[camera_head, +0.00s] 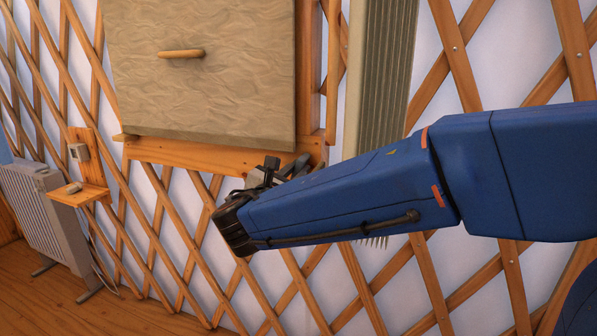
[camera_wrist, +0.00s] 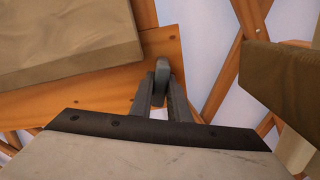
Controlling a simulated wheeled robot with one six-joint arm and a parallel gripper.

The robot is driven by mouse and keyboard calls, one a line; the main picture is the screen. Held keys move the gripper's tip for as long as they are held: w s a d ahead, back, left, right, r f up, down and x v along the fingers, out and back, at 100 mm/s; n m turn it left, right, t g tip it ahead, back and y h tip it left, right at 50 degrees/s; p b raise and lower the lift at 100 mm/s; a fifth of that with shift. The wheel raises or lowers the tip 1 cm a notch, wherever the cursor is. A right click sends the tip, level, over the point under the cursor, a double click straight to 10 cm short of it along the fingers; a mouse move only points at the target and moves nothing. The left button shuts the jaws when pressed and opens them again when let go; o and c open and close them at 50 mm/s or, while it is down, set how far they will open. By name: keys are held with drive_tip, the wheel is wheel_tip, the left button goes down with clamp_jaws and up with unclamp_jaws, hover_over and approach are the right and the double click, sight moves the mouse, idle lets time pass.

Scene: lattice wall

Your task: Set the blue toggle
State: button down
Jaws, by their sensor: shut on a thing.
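My gripper (camera_wrist: 160,95) is shut on a small rounded grey piece (camera_wrist: 162,68) at the wooden rail, in the wrist view. This piece looks like the toggle, but no clear blue shows on it, and the fingers hide its lower part. In the head view my gripper (camera_head: 298,165) reaches to the right end of the wooden rail (camera_head: 190,152) under the beige panel. There my blue arm and the fingers cover most of the toggle, so its angle cannot be told.
The beige panel (camera_head: 205,95) with a wooden handle (camera_head: 181,54) fills the frame above the rail. A ribbed hanging strip (camera_head: 382,70) is close to the right of my gripper. Wooden lattice surrounds them. At far left are a small shelf (camera_head: 80,194) and a radiator (camera_head: 45,215).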

drive_tip(key=shift+w+a+r+m, duration=0.1)
drive_tip(key=shift+a+m, duration=0.05)
drive_tip(key=shift+m, duration=0.9)
drive_tip(key=shift+a+r+m, duration=0.15)
drive_tip(key=shift+m, duration=0.85)
drive_tip(key=shift+w+a+r+m, duration=0.1)
drive_tip(key=shift+a+m, duration=0.05)
drive_tip(key=shift+m, duration=0.9)
drive_tip(key=c, duration=1.7)
unclamp_jaws()
